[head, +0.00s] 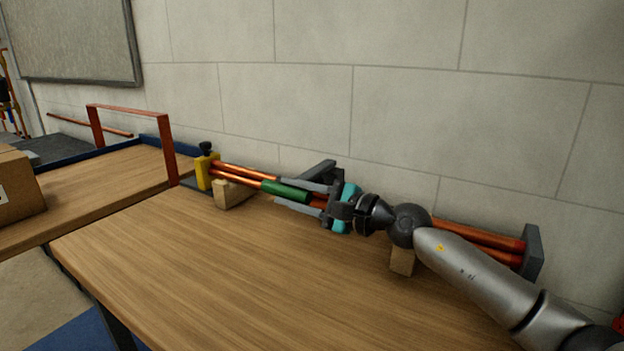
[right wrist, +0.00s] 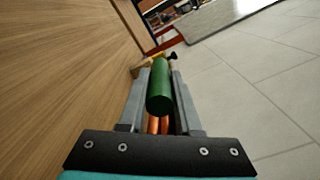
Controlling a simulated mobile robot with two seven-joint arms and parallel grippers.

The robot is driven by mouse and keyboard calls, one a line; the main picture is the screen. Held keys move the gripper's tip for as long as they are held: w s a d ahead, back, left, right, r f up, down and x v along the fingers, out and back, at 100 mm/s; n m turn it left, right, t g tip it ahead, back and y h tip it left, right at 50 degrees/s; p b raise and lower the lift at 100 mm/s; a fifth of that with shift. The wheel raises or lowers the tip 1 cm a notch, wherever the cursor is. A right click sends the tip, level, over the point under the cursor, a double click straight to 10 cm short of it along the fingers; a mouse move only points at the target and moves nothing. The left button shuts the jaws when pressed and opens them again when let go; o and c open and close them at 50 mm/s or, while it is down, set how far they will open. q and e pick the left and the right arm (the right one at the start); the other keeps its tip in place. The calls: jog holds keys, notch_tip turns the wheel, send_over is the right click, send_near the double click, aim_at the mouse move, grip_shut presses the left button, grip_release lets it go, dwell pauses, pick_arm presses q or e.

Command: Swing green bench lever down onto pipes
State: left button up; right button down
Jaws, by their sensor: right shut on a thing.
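The green lever (head: 286,191) shows as a thick green cylinder lying low, close over the copper pipes (head: 238,171) in the head view. My right gripper (head: 312,194) is shut on the lever, with a finger on each side of it. In the right wrist view the green lever (right wrist: 160,90) sits between the two grey fingers, and the pipes (right wrist: 158,125) show beneath it. Whether the lever touches the pipes cannot be told. My left gripper is not in view.
A yellow clamp (head: 206,171) with a black knob holds the pipes' left end. Wooden blocks (head: 231,193) prop the pipes above the bench (head: 200,260). A grey end plate (head: 533,251) stands at right. A block wall rises close behind. The bench front is clear.

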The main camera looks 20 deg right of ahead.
jog(key=shift+d+f, duration=0.1)
jog(key=shift+f, duration=0.05)
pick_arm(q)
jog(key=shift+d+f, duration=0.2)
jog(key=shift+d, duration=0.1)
pick_arm(e)
jog(key=shift+f, duration=0.15)
jog(key=c, duration=0.6)
grip_release()
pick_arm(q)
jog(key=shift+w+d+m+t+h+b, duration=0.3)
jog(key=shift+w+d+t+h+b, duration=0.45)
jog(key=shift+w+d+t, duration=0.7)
pick_arm(e)
jog(key=v, duration=1.5)
